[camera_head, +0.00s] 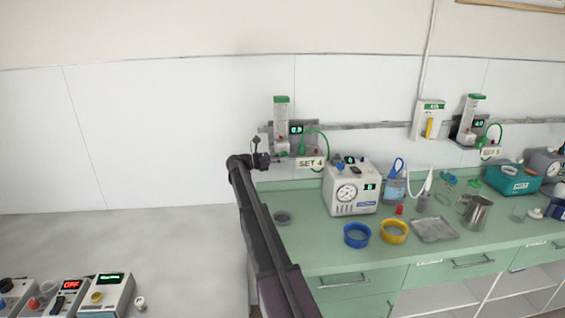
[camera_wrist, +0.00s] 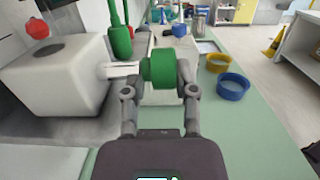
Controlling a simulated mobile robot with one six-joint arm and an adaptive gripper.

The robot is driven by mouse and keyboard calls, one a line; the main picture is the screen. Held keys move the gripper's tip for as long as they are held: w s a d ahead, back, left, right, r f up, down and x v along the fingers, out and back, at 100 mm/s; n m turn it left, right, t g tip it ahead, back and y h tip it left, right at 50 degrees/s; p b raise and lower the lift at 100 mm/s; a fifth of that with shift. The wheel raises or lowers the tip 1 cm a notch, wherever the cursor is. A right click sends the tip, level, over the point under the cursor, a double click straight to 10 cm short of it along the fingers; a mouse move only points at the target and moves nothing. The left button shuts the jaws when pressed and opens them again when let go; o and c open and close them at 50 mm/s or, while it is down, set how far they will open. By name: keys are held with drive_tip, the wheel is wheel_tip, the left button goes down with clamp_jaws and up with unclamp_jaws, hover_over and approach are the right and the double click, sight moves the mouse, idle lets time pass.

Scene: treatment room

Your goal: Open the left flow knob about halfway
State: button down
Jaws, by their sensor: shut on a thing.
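The left flow meter (camera_head: 281,118) is on the wall rail, with a green top and a small lit display (camera_head: 296,128) beside it that seems to read 0.0. A sign (camera_head: 311,162) below it reads SET 4. In the wrist view a green ribbed knob (camera_wrist: 159,68) sits on a pale stem at the side of a white block (camera_wrist: 60,76). My gripper (camera_wrist: 158,84) is shut on this knob, one finger on each side. In the head view my gripper (camera_head: 268,156) is at the lower left of the meter, and the knob is too small to make out there.
A second flow meter (camera_head: 471,118) is on the rail at the right. The wall left of my arm is bare.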

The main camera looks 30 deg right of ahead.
drive_tip(key=shift+s+a+f, duration=0.1)
drive_tip(key=shift+s+a, duration=0.05)
drive_tip(key=shift+s, duration=0.05)
drive_tip(key=c, duration=0.5)
unclamp_jaws()
drive_tip(key=shift+a, duration=0.1)
drive_tip(key=shift+w, duration=0.1)
drive_tip(key=shift+r+y+p, duration=0.3)
drive_tip(key=shift+r+p, duration=0.05)
drive_tip(key=shift+p, duration=0.4)
drive_tip(key=shift+y+p, duration=0.3)
drive_tip(key=shift+p, duration=0.3)
drive_tip(key=t+y+p, duration=0.1)
drive_tip(key=y+p, duration=0.1)
drive_tip(key=p, duration=0.2)
drive_tip(key=shift+r, duration=0.15)
